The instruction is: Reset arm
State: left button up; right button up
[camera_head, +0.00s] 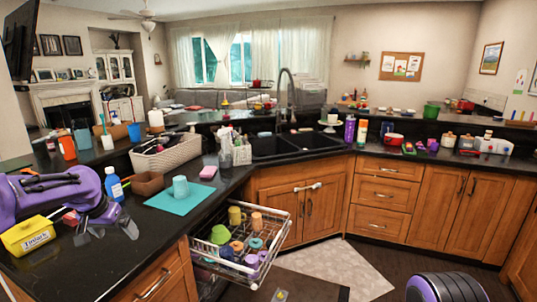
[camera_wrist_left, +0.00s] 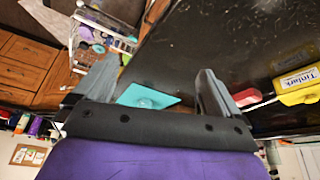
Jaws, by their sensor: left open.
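My left arm comes in from the left over the dark counter. Its left gripper (camera_head: 106,230) is open and empty above the counter's front part. In the left wrist view its two grey fingers (camera_wrist_left: 152,80) stand wide apart with nothing held between them. The teal mat (camera_wrist_left: 172,98) with a teal cup (camera_wrist_left: 146,102) shows beyond the gap between them. In the head view the mat (camera_head: 158,203) and cup (camera_head: 181,188) lie to the right of the gripper, apart from it. My right gripper is not in view; a purple and black part of mine is at the bottom right.
A yellow box (camera_head: 28,236) lies close to the left gripper. A blue bottle (camera_head: 114,185) and brown container (camera_head: 147,184) stand behind it. An open dishwasher rack (camera_head: 262,262) holds several cups and bowls. A double sink (camera_head: 292,143) is farther back.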

pick_arm(q)
jog(key=s+d+f+n+b, duration=0.1)
jog(key=s+d+f, duration=0.25)
jog(key=f, duration=0.65)
jog(key=s+d+f+n+b, duration=0.15)
jog(key=s+f, duration=0.35)
jog(key=f, duration=0.6)
jog(key=s+d+f+n, duration=0.1)
jog(key=s+d+f, duration=0.3)
jog(key=f, duration=0.6)
jog(key=s+d+f+n+y, duration=0.1)
jog(key=s+f, duration=0.2)
jog(key=s, duration=0.7)
jog(key=s+d+f+n+g+y+b, duration=0.1)
jog(key=s+f, duration=0.2)
jog(key=s, duration=0.7)
jog(key=s+d+f+n+y+b, duration=0.1)
jog(key=s+f, duration=0.2)
jog(key=s, duration=0.7)
jog(key=shift+s+f, duration=0.2)
jog(key=shift+s, duration=0.05)
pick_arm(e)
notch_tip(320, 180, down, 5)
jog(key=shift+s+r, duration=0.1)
